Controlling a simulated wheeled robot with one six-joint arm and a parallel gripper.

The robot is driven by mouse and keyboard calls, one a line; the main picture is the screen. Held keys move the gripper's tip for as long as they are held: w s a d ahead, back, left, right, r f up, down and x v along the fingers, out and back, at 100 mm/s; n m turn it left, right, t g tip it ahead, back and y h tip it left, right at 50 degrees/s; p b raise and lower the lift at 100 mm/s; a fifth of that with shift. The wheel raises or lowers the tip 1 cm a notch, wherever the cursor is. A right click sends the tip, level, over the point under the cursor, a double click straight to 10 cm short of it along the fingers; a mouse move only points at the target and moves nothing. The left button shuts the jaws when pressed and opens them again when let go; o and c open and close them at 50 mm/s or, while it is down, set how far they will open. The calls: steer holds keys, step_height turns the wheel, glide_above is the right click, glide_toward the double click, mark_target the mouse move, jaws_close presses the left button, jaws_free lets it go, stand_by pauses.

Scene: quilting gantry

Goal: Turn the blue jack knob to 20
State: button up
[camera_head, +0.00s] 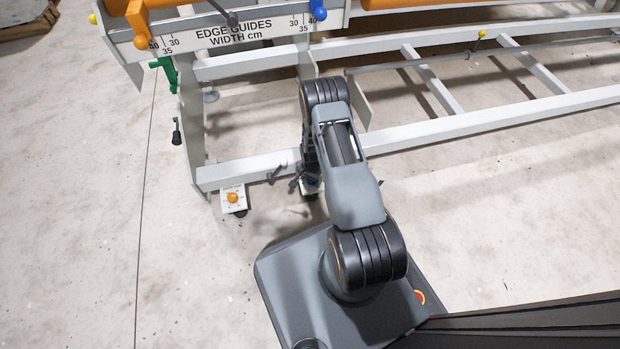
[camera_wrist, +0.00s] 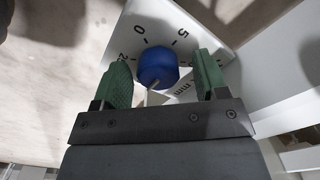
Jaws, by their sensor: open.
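The blue jack knob (camera_wrist: 158,66) sits on a white dial plate (camera_wrist: 203,22) in the wrist view. The black marks 0 and 5 show beyond the knob, with a partly hidden number starting with 2 on the left and "mm" at the right. A thin pale pin shows just below the knob; I cannot tell which mark the knob points to. My gripper (camera_wrist: 163,68) is open, its green-padded fingers on either side of the knob with gaps. In the head view, a bit of the blue knob (camera_head: 312,181) shows beside my arm, which hides most of the gripper.
A second plate with an orange knob (camera_head: 233,198) stands at the left foot of the white frame (camera_head: 240,172). A black-handled lever (camera_head: 177,132) and a green clamp (camera_head: 165,70) hang at the left. The edge-guide scale (camera_head: 230,33) is above. Floor at left is clear.

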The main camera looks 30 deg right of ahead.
steer(key=shift+r, duration=0.1)
step_height(320, 180, up, 14)
steer(key=p, duration=0.6)
steer(key=shift+f, duration=0.2)
steer(key=shift+r, duration=0.1)
steer(key=s+a+r+n+t+p, duration=0.1)
steer(key=a+r+n+p, duration=0.2)
steer(key=r+p, duration=1.2)
steer(key=s+a+r+n+t+p, duration=0.1)
steer(key=a+r+n+p, duration=0.2)
steer(key=r, duration=2.5)
steer(key=s+a+r+n+p, duration=0.1)
steer(key=s+r+p, duration=0.3)
steer(key=r, duration=0.5)
steer(key=s+a+r+n+t+p, duration=0.1)
steer(key=s+r+p, duration=0.4)
steer(key=r, duration=0.5)
steer(key=s+a+r+n+p, duration=0.2)
steer(key=s+r+p, duration=0.3)
steer(key=r, duration=0.5)
steer(key=shift+s+n+t+p, duration=0.15)
steer(key=shift+n+t+p, duration=0.15)
steer(key=shift+n+p, duration=0.7)
steer(key=shift+m, duration=0.3)
